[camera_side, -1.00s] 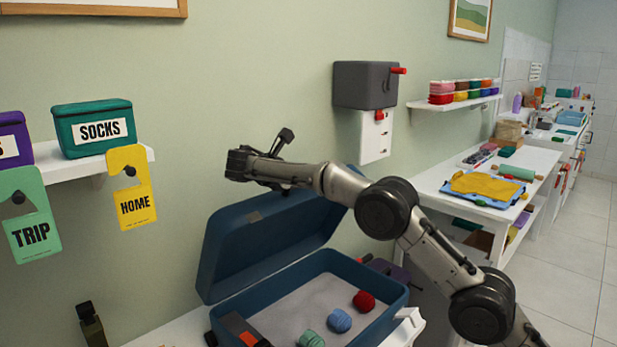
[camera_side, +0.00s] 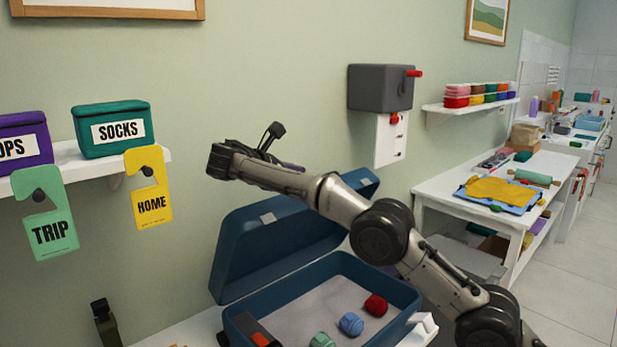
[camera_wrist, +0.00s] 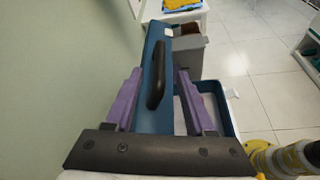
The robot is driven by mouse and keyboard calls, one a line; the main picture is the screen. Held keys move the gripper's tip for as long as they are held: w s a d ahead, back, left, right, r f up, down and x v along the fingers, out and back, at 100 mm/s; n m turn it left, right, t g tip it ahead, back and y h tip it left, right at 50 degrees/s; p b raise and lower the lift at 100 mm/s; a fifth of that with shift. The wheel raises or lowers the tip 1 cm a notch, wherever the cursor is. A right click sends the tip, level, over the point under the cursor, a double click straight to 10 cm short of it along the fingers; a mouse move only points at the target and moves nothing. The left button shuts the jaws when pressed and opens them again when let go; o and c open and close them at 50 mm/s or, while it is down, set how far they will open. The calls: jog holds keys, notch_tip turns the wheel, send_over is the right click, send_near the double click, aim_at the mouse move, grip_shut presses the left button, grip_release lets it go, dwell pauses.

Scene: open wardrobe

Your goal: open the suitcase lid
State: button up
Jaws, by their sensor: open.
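The dark blue suitcase (camera_side: 407,295) stands on a white surface. Its lid (camera_side: 275,245) is raised and leans back toward the wall. The wrist view shows the lid's edge (camera_wrist: 152,110) with a black handle (camera_wrist: 156,75). My gripper (camera_wrist: 158,105) is open, its purple fingers on either side of the lid edge. I cannot tell whether they touch it. In the side view the fingers are mostly hidden behind my arm. Inside the suitcase lie red (camera_side: 375,305), blue (camera_side: 351,324) and green (camera_side: 322,340) rolled items.
The green wall is close behind the lid. A shelf (camera_side: 100,167) holds a SOCKS box (camera_side: 113,130), with TRIP (camera_side: 48,228) and HOME (camera_side: 152,203) tags hanging. A grey box with a red handle (camera_side: 380,88) is on the wall. A white table (camera_side: 440,190) stands right.

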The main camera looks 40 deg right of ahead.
jog(key=shift+d, duration=0.1)
jog(key=shift+c, duration=1.4)
jog(key=shift+n+g+h, duration=0.6)
jog(key=shift+g+h, duration=0.2)
jog(key=shift+g, duration=0.1)
jog(key=s+d, duration=0.1)
jog(key=d, duration=0.1)
jog(key=s+d, duration=0.2)
jog(key=shift+s+r, duration=0.3)
jog(key=shift+r, duration=0.1)
grip_shut()
jog(key=s+a+f+n+t+h, duration=0.2)
jog(key=s+a+f+n+t, duration=0.2)
jog(key=f+n+t, duration=0.45)
jog(key=s+a+f+n+t+h, duration=0.1)
jog(key=s+a+f+n+t, duration=0.4)
jog(key=n, duration=0.7)
jog(key=w+d+r+t, duration=0.1)
jog(key=w+d+r, duration=0.6)
jog(key=w, duration=0.3)
jog(key=shift+w+d+r, duration=0.25)
jog(key=shift+d, duration=0.45)
